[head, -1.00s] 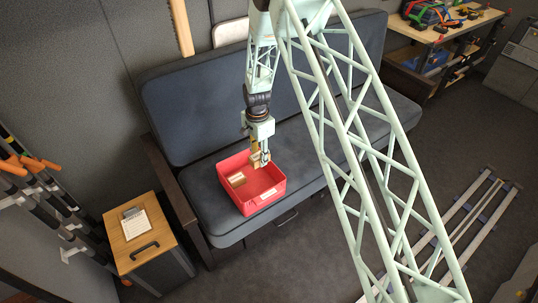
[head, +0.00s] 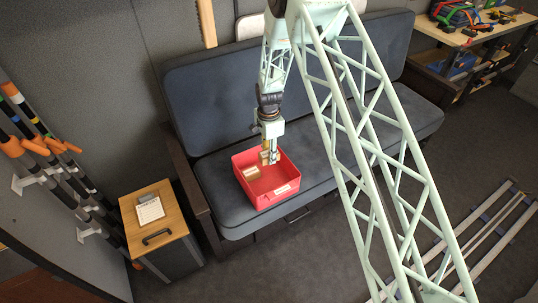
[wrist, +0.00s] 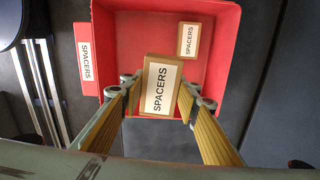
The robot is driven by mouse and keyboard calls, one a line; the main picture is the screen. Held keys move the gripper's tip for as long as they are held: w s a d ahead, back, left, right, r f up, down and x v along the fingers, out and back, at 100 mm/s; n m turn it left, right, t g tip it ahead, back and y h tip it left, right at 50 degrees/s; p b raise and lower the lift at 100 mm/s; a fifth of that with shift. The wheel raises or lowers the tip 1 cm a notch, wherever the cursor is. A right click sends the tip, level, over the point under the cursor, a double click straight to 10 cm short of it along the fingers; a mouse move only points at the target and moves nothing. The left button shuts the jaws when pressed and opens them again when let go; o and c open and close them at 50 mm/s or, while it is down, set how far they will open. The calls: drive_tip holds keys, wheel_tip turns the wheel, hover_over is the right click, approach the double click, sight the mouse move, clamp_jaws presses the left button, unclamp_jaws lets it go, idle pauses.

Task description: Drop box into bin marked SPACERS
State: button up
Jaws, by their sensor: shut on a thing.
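The red open bin (head: 262,200) sits on the dark sofa seat. Its front label reads SPACERS in the wrist view (wrist: 85,60). One brown box (wrist: 189,40) with a SPACERS label lies inside, against a wall and corner; it also shows in the head view (head: 250,173). My gripper (head: 269,159) points down over the bin's far part. Its yellow fingers are shut on a second brown box (wrist: 160,86), also labelled SPACERS. The held box overlaps the bin's edge in the wrist view, and its exact height over the bin floor is unclear.
The sofa backrest (head: 210,105) rises behind the bin. A wooden-topped cabinet (head: 160,222) with a clipboard stands at the left. Orange-tipped poles (head: 40,145) hang on the left wall. The bin's floor is largely clear.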

drive_tip(key=shift+f+b, duration=0.7)
drive_tip(key=shift+f, duration=2.1)
drive_tip(key=o, duration=0.9)
drive_tip(key=shift+o, duration=0.2)
drive_tip(key=shift+r, duration=6)
drive_tip(key=shift+r, duration=0.1)
